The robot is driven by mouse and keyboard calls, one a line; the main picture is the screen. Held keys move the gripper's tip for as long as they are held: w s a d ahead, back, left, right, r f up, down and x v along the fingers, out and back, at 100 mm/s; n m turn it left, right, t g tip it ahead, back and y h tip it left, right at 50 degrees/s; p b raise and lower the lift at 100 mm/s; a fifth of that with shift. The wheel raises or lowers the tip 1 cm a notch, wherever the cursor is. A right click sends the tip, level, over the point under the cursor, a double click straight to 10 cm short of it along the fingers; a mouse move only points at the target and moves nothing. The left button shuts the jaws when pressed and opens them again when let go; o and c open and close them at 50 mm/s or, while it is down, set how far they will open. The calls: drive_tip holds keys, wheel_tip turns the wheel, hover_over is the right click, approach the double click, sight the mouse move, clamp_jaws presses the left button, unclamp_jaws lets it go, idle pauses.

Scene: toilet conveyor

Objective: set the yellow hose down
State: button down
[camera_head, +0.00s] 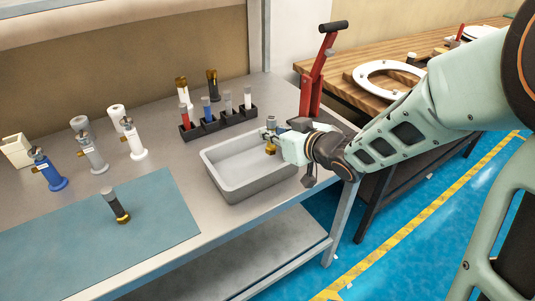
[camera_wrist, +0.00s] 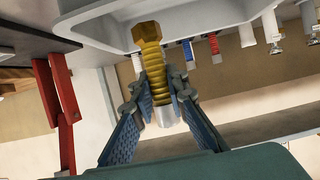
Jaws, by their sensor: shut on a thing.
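The yellow hose (camera_wrist: 155,75) is a short ribbed piece with a hex end and a silvery other end. In the wrist view it lies between the two fingers of my gripper (camera_wrist: 158,92), which is shut on it. In the head view my gripper (camera_head: 271,134) is over the right end of the grey tray (camera_head: 262,187), and the hose's yellow end (camera_head: 270,149) points down. The hose appears to hang above the tray floor; I cannot tell if it touches. The tray looks otherwise empty.
A black rack (camera_head: 220,125) with several coloured hoses stands behind the tray. A dark hose (camera_head: 117,207) lies on the blue-grey mat (camera_head: 165,215). Blue, grey and white valve bodies stand at left. A red lever press (camera_head: 313,80) stands close behind my gripper.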

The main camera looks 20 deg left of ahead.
sight(272, 147)
drive_tip(key=shift+w+a+f+b, duration=0.4)
drive_tip(key=shift+a+f+b, duration=0.1)
drive_tip(key=shift+f, duration=0.25)
drive_tip(key=shift+w+a+f+b, duration=0.1)
drive_tip(key=shift+a+f+b, duration=0.1)
drive_tip(key=shift+f+b, duration=0.2)
wheel_tip(272, 147, down, 3)
drive_tip(key=b, duration=0.3)
drive_tip(key=shift+w+a, duration=0.1)
drive_tip(key=shift+w, duration=0.05)
drive_tip(key=shift+f, duration=0.1)
drive_tip(key=shift+f, duration=0.2)
drive_tip(key=c, duration=1.9)
unclamp_jaws()
drive_tip(key=shift+r, duration=0.1)
